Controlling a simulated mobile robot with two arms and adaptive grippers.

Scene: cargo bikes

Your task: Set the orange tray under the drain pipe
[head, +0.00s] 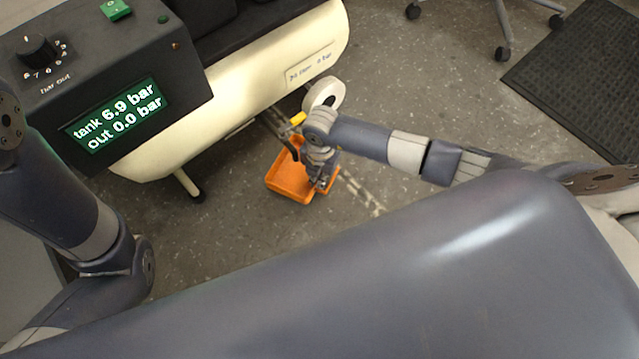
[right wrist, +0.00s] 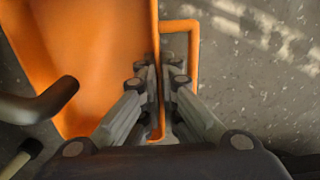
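The orange tray (head: 277,183) is an open shallow box, low at the floor beneath the cream tank; I cannot tell whether it touches the floor. It fills the left of the right wrist view (right wrist: 105,50), with a loop handle (right wrist: 195,50) on its side. My right gripper (head: 319,182) reaches down at the tray's right side. In the right wrist view its fingers (right wrist: 161,68) close on both sides of the tray's wall. The dark drain pipe (head: 283,136) comes down over the tray; its open end (right wrist: 66,90) shows above the tray's left part. My left gripper is out of view.
The cream tank (head: 240,90) stands above, on a leg with a foot (head: 192,188). A yellow valve handle (head: 298,119) sits by the pipe. A control box (head: 110,75) reads tank 6.9 bar, out 0.0 bar.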

